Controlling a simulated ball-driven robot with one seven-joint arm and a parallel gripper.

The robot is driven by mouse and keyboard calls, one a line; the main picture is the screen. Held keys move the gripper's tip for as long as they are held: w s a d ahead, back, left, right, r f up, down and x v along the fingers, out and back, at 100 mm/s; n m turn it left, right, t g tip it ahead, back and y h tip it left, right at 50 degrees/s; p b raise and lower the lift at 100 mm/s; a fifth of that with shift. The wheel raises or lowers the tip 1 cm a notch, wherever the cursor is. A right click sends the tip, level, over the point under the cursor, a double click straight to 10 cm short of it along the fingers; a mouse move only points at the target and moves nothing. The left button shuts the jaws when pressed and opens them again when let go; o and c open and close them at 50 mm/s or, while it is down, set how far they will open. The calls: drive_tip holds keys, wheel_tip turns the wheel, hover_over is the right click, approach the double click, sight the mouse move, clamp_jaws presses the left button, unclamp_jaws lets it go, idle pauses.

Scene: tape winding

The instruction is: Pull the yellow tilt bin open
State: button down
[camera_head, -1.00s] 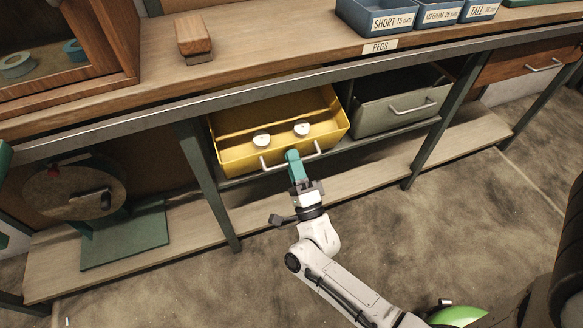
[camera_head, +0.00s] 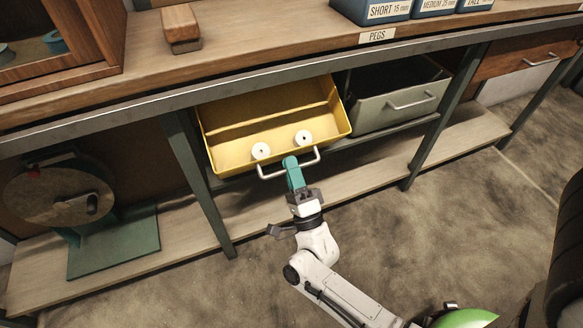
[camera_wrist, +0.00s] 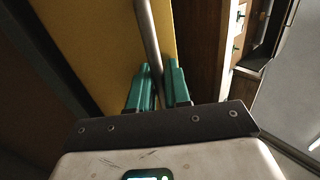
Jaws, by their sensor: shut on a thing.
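The yellow tilt bin (camera_head: 262,118) hangs under the bench, tipped forward with its inside showing in the head view. Two white rolls lie inside near its front: a left roll (camera_head: 261,151) and a right roll (camera_head: 303,137). A metal bar handle (camera_head: 270,175) runs along the bin's front. My gripper (camera_head: 291,165) is shut on this handle near its middle. In the wrist view the green fingers of my gripper (camera_wrist: 158,85) stand on both sides of the handle bar (camera_wrist: 148,40), with the yellow bin front (camera_wrist: 95,40) behind.
A grey-green bin (camera_head: 400,100) sits right of the yellow one. A bench leg (camera_head: 198,180) stands to the left, beside a round wooden disc on a green stand (camera_head: 115,240). A low wooden shelf (camera_head: 265,210) runs below. The floor in front is open.

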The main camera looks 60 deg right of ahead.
drive_tip(key=c, duration=1.3)
unclamp_jaws()
drive_tip(key=shift+c, duration=0.2)
drive_tip(key=v, duration=1.1)
drive_tip(key=shift+w, duration=0.1)
